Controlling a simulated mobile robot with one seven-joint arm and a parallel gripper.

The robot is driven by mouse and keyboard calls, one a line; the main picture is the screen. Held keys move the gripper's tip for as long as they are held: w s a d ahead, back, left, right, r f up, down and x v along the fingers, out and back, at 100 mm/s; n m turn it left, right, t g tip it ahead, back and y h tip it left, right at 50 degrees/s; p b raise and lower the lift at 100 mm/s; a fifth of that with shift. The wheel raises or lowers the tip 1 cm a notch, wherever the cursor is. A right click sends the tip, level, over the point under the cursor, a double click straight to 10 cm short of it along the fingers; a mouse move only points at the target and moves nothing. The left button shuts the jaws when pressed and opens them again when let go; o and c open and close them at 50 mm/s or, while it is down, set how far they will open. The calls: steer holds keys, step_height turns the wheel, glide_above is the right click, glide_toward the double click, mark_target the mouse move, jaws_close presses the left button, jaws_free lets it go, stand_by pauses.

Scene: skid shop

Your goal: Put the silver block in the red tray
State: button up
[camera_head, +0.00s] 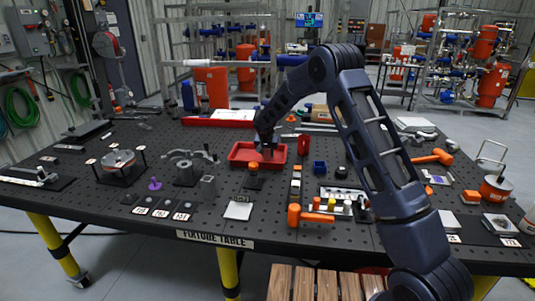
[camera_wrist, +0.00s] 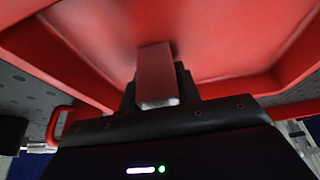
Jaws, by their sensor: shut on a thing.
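The red tray (camera_head: 240,155) lies on the dark perforated table, a little left of the middle in the head view. It fills most of the wrist view (camera_wrist: 230,35). My gripper (camera_head: 268,150) reaches down into the tray area. In the wrist view my gripper (camera_wrist: 160,90) is shut on the silver block (camera_wrist: 157,75), a small grey upright block between the fingers. The block is in front of the tray's red floor, within its walls. I cannot tell whether it touches the floor. In the head view the block is hidden by my gripper.
A grey square post (camera_head: 208,188) and a clamp fixture (camera_head: 187,165) stand left of the tray.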

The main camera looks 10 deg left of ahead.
steer(key=shift+f, duration=0.1)
steer(key=o, duration=1.1)
steer(key=v, duration=1.2)
steer(key=s+d+r, duration=0.5)
steer(key=d+r, duration=0.1)
steer(key=d, duration=0.4)
steer(key=s+d+r, duration=0.4)
steer(key=d+r, duration=0.3)
steer(key=d, duration=0.3)
steer(key=s+d+r, duration=0.5)
steer(key=d+r, duration=0.1)
steer(key=d, duration=0.4)
steer(key=s+d+r, duration=0.2)
steer(key=s+d, duration=1)
steer(key=s, duration=0.3)
steer(key=s+d+f, duration=0.1)
steer(key=s+d, duration=0.1)
steer(key=s, duration=0.5)
steer(key=s+d+f, duration=0.2)
steer(key=s, duration=0.5)
steer(key=shift+d+f, duration=0.3)
steer(key=shift+d, duration=0.05)
